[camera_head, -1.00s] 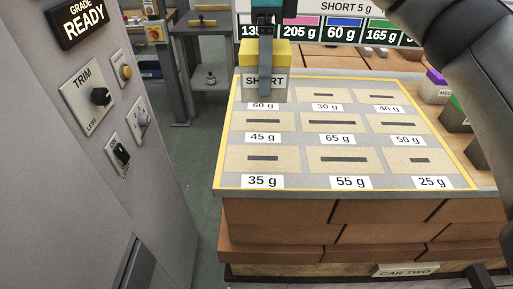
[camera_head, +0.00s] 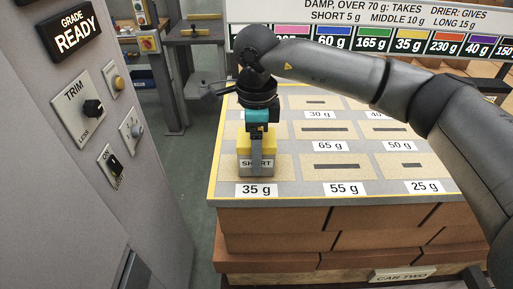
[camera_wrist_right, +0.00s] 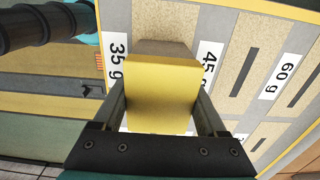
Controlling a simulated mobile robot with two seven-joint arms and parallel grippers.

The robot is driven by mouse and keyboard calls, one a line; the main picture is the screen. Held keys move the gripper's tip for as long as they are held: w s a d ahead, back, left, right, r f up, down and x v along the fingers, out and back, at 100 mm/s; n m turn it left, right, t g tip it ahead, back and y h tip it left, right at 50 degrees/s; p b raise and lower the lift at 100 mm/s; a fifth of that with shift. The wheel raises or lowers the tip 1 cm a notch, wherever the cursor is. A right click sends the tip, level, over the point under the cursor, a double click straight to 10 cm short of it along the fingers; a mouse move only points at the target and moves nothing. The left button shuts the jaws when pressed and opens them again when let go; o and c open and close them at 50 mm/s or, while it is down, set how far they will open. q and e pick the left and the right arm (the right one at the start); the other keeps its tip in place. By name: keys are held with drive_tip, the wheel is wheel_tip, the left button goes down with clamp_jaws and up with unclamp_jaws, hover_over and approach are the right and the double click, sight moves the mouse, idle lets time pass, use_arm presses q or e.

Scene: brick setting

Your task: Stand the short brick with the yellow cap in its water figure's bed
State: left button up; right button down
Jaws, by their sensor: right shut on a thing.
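The short brick with the yellow cap (camera_head: 257,145) is upright, with a "SHORT" label on its front. It is over the front-left sandy bed (camera_head: 280,168), whose label reads "35 g". My right gripper (camera_head: 256,163) is shut on it from above, one finger in front of the label. In the right wrist view the yellow cap (camera_wrist_right: 163,95) fills the space between the fingers. The "35 g" label shows to its left there and the "45 g" label to its right. The bed's slot is hidden, and I cannot tell whether the brick touches the bed. My left gripper is not in view.
A chart (camera_head: 380,30) behind the board shows coloured swatches with weights; yellow reads "35 g". The board (camera_head: 315,190) has several slotted beds, such as "55 g" (camera_head: 343,167) and "25 g" (camera_head: 412,165). A grey control panel (camera_head: 60,180) stands left. My right arm crosses the board's back right.

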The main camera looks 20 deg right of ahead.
drive_tip(key=shift+f, duration=0.15)
unclamp_jaws()
wheel_tip(320, 180, up, 12)
drive_tip(key=shift+r, duration=0.2)
idle(0.6)
drive_tip(key=shift+a, duration=0.1)
